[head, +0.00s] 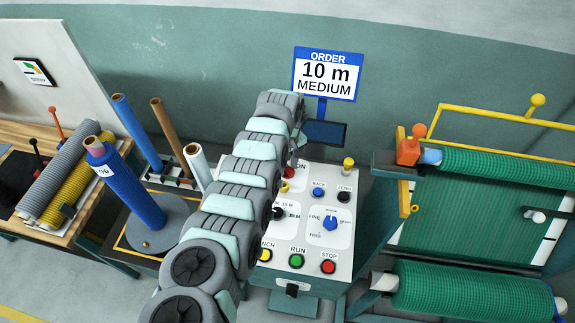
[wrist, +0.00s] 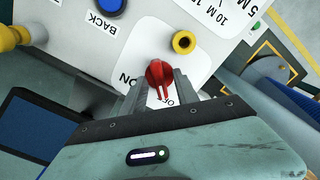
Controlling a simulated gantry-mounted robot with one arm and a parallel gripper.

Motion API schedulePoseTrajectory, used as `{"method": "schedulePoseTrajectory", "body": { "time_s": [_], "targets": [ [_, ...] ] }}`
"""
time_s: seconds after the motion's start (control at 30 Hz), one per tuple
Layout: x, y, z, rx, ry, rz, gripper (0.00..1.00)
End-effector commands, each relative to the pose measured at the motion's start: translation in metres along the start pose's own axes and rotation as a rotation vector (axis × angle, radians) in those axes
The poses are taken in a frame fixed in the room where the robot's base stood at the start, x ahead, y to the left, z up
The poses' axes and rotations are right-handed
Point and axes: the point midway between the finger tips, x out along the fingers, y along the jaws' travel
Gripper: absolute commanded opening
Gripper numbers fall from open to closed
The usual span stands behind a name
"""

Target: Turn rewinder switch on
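The red rotary switch (wrist: 159,73) sits on the white control panel (wrist: 215,35), between an ON label and an OFF label. Its narrow handle points toward the OFF side. In the head view the switch (head: 289,172) shows partly beside my arm, near the ON label. My gripper (wrist: 156,92) is open, with one finger on each side of the switch and gaps visible beside it. I cannot tell whether either finger touches it. In the head view my arm hides most of the gripper.
A yellow ring-shaped part (wrist: 184,42) lies close to the switch. The blue BACK button (wrist: 109,5) is at the upper left. In the head view the panel also carries a blue selector (head: 330,223), a green RUN button (head: 296,261) and a red STOP button (head: 328,267).

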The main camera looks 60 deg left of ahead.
Motion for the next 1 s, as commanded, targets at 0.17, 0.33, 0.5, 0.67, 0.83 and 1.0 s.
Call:
{"method": "schedulePoseTrajectory", "body": {
  "time_s": [0.17,0.33,0.5,0.67,0.83,1.0],
  "targets": [
    [0.0019,-0.0001,0.0002,0.0,-0.001,0.0,0.36],
    [0.0014,0.0002,0.0,0.0,0.0,0.001,0.35],
    [0.0012,0.0003,-0.0002,0.0,0.001,0.001,0.21],
    [0.0011,0.0004,-0.0002,0.0,0.001,0.001,0.08],
    [0.0011,0.0004,-0.0003,0.0,0.001,0.001,0.0],
    [0.001,0.0003,-0.0003,0.0,0.001,0.001,0.0]
  ]
}}
